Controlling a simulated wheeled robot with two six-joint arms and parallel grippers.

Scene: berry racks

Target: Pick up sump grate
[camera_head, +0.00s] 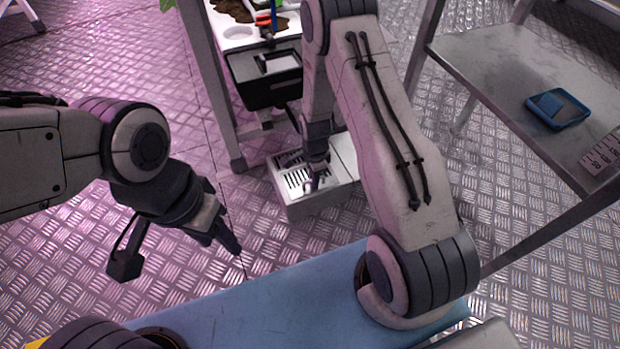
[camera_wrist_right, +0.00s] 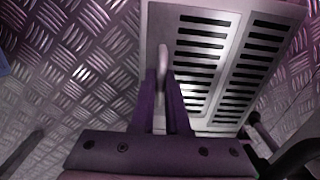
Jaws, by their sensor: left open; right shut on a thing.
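The sump grate (camera_head: 297,178) is a light, slotted plate on top of a pale box on the floor, below the rack. In the right wrist view the grate (camera_wrist_right: 212,60) fills the upper middle, with rows of dark slots and a raised handle (camera_wrist_right: 163,62). My right gripper (camera_wrist_right: 161,100) is shut on the handle, one finger on each side. In the head view my right gripper (camera_head: 316,180) is over the grate and partly hides it. My left gripper (camera_head: 226,238) is open and empty above the floor at left, away from the grate.
A rack with a black box (camera_head: 265,77) and a white tray (camera_head: 240,34) stands just behind the grate. A metal table (camera_head: 490,62) at right holds a blue tray (camera_head: 557,108). The patterned metal floor (camera_head: 80,240) is clear at left.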

